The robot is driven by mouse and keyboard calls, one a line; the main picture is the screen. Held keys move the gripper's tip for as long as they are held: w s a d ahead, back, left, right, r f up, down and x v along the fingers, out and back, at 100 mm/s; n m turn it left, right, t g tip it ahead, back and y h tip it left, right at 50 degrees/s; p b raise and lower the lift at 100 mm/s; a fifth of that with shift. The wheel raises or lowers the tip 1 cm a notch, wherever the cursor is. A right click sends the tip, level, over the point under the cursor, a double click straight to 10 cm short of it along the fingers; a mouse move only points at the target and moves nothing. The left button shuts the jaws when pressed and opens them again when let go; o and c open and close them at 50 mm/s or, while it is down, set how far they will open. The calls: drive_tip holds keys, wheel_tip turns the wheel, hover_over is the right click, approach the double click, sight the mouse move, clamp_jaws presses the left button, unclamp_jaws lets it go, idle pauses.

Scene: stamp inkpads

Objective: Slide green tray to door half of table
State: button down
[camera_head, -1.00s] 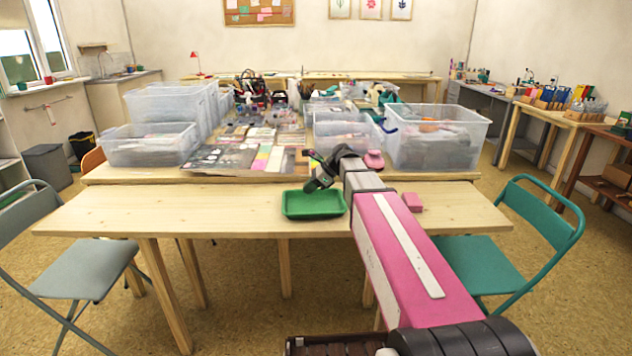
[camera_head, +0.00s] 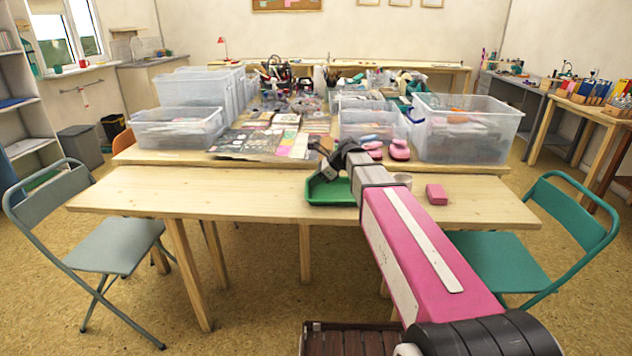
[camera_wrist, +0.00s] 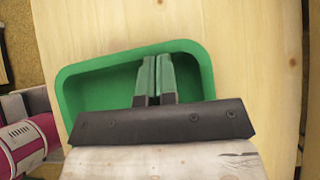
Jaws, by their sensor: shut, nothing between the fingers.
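The green tray (camera_head: 329,193) is a shallow rectangular dish. It rests on the front wooden table (camera_head: 220,196), around its middle, and my arm hides its right end. My gripper (camera_wrist: 158,60) is shut and empty. In the wrist view its fingertips show over the inside of the green tray (camera_wrist: 76,98), near one long wall; I cannot tell whether they touch it. In the head view my gripper (camera_head: 319,160) is small and dark, at the tray's upper edge. No door is in view.
The table left of the tray is bare. Behind is a second table with clear bins (camera_head: 466,128). Folding chairs stand left (camera_head: 98,255) and right (camera_head: 520,262).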

drive_tip(key=a, duration=1.7)
drive_tip(key=w+a, duration=0.1)
drive_tip(key=a, duration=3.4)
drive_tip(key=shift+w+a, duration=0.2)
drive_tip(key=shift+w, duration=0.1)
drive_tip(key=shift+d, duration=0.5)
drive_tip(key=d, duration=0.3)
drive_tip(key=shift+s, duration=0.1)
drive_tip(key=v, duration=1)
